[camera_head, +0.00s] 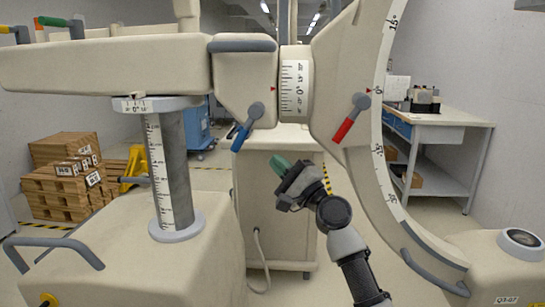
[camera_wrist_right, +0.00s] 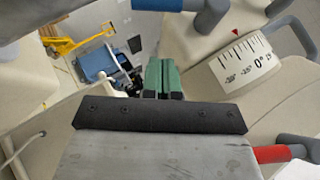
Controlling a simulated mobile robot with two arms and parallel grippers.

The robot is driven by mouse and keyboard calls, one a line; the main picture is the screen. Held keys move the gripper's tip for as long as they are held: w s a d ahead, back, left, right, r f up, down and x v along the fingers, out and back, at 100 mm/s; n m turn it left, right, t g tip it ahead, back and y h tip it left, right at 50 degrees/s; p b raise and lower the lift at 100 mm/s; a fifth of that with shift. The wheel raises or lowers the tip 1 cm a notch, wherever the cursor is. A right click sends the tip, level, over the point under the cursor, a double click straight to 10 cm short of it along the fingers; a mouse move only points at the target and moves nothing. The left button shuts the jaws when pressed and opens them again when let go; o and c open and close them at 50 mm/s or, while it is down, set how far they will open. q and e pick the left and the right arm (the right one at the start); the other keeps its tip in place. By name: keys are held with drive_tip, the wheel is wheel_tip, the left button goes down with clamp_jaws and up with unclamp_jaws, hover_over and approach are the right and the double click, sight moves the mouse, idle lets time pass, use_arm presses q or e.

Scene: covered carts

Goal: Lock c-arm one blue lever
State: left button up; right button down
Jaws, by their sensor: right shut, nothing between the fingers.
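The blue lever (camera_head: 240,137) hangs from a grey pivot on the side of the cream c-arm housing (camera_head: 244,75), pointing down and slightly left. In the right wrist view the blue lever (camera_wrist_right: 158,4) shows at the top edge, partly cut off. My right gripper (camera_head: 279,163) has green fingertips and is below and to the right of the blue lever, apart from it. In the right wrist view its fingers (camera_wrist_right: 162,77) are together with nothing between them. My left gripper is not in view.
A red lever (camera_head: 345,128) sits on the c-arm's right part, near the large curved arc (camera_head: 383,100). A cream cabinet (camera_head: 275,225) stands behind my right gripper. A grey scaled column (camera_head: 172,170) rises at left. Pallets (camera_head: 62,185) and a workbench (camera_head: 440,117) are farther back.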

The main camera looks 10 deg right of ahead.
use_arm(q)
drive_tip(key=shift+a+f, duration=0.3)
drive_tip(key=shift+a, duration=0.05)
use_arm(e)
drive_tip(key=v, duration=0.6)
drive_tip(key=shift+s+d, duration=0.25)
